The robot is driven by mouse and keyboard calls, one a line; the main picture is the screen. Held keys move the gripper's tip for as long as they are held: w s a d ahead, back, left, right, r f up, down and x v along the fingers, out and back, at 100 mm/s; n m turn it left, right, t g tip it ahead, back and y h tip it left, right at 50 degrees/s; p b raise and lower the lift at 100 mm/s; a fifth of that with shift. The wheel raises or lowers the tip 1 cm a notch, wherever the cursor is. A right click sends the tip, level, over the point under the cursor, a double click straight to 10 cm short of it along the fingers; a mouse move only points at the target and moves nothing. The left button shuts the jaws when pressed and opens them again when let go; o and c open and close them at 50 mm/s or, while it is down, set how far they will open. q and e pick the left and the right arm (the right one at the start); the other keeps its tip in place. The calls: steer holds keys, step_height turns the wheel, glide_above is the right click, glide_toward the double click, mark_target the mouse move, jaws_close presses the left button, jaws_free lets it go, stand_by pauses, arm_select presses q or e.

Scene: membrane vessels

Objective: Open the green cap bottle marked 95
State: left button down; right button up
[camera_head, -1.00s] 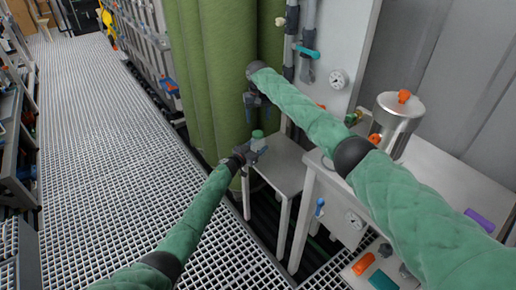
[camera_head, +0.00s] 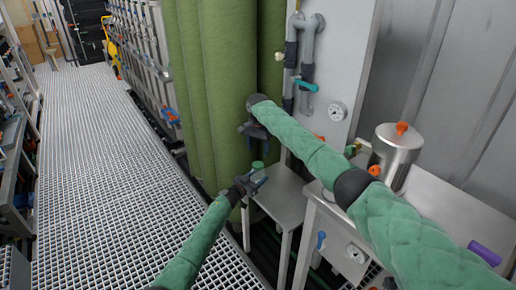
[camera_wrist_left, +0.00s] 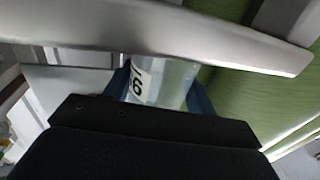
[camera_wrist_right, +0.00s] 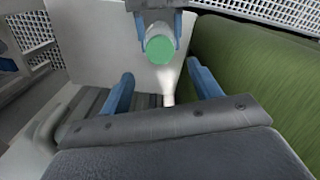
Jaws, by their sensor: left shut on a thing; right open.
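The bottle (camera_head: 258,174) with its green cap (camera_head: 257,164) is held upright by my left gripper (camera_head: 250,184), beside the small grey table. In the left wrist view, the clear bottle (camera_wrist_left: 165,80) sits between the blue fingers. Its white label (camera_wrist_left: 139,84) shows one dark digit like a turned 9 or 6; the rest is hidden. My right gripper (camera_head: 252,131) is above the bottle, open and empty. In the right wrist view, the green cap (camera_wrist_right: 160,49) is on the bottle, beyond and apart from the open fingers.
The small grey table (camera_head: 285,192) stands just right of the bottle. Tall green membrane vessels (camera_head: 215,80) rise close behind. A larger bench (camera_head: 350,215) with a steel canister (camera_head: 396,157) is at right. Grated floor (camera_head: 110,180) lies open at left.

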mark_target(258, 164)
steer(key=m, duration=0.8)
steer(key=shift+f+m, duration=0.1)
steer(key=shift+m, duration=0.3)
steer(key=shift+f, duration=3.9)
steer(key=shift+c, duration=0.4)
steer(key=c, duration=0.9)
steer(key=o, duration=1.1)
steer(key=shift+c, duration=0.2)
steer(key=shift+r, duration=0.1)
